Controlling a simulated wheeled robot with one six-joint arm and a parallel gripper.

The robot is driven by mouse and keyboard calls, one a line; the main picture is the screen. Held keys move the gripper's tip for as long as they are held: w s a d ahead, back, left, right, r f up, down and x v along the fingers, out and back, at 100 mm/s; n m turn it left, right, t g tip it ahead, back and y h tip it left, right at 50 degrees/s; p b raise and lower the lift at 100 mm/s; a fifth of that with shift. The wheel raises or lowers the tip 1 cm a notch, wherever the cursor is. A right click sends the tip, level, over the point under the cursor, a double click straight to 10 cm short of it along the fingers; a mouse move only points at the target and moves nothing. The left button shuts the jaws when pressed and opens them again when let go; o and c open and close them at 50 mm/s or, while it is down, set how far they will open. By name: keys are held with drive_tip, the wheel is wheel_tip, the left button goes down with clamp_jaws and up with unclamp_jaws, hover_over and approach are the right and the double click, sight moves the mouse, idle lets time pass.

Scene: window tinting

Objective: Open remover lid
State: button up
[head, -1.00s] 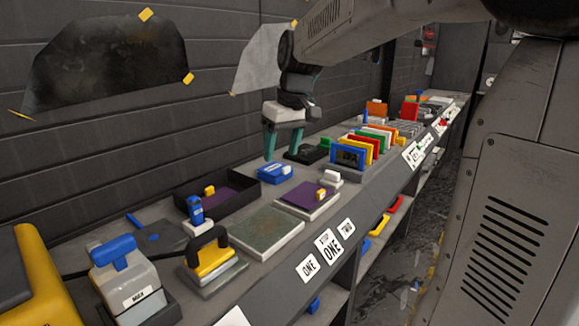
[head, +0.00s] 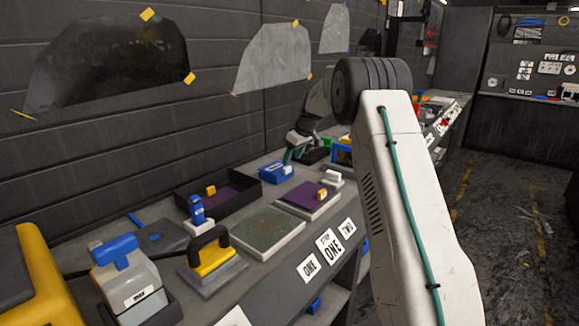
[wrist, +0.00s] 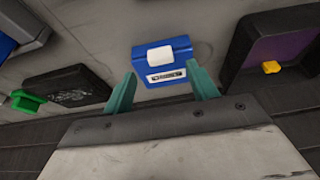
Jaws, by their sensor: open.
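A blue box (head: 276,172) with a white knob on top sits on the bench, behind the purple pad. It also shows in the wrist view (wrist: 165,75), with a white label on its near side, too small to read; I cannot tell for certain that it is the remover. Its lid looks closed. My gripper (head: 294,152) is tilted just behind the box in the head view. In the wrist view my gripper's teal fingers (wrist: 162,76) are spread and empty, with the box ahead between them. I cannot tell whether they touch it.
A dark tray (wrist: 236,62) with a purple bottom and a dark box with a green tab (wrist: 30,101) flank the blue box. A purple pad (head: 305,195), a grey plate (head: 262,232) and a yellow black-handled tool (head: 208,258) stand nearer. My arm hides the bench's right part.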

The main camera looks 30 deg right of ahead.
sight(289, 167)
drive_tip(key=x, duration=0.5)
